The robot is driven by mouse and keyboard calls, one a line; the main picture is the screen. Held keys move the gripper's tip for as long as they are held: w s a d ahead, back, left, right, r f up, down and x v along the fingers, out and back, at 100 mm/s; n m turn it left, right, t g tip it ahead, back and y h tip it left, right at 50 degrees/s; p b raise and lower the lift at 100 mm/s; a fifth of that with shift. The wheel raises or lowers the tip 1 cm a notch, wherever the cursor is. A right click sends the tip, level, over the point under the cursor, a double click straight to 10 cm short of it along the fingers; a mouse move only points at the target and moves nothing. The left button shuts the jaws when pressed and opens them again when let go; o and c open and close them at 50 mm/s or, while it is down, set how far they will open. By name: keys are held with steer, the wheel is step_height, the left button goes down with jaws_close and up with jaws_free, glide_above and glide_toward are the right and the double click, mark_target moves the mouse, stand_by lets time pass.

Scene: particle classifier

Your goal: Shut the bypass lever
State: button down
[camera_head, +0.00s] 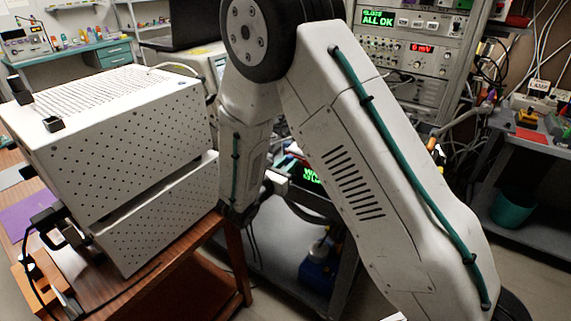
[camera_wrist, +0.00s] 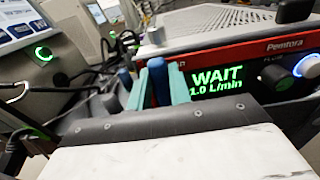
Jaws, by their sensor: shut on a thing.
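In the wrist view, my gripper (camera_wrist: 157,84) has two teal fingers closed around an upright blue handle (camera_wrist: 157,66), which looks like the bypass lever. The lever's lower end and pivot are hidden by the fingers and wrist housing. In the head view my arm hides the gripper and lever; only part of the green display (camera_head: 313,175) shows beside it.
A lit knob (camera_wrist: 307,66) is at the instrument's right. Dark cables (camera_wrist: 110,50) run close on the left, by a grey unit with a green-ringed button (camera_wrist: 43,53). In the head view, a perforated white box (camera_head: 130,135) stands on a wooden table at left.

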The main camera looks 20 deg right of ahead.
stand_by(0.4)
steer(key=c, duration=1.3)
jaws_free()
steer(key=v, duration=0.8)
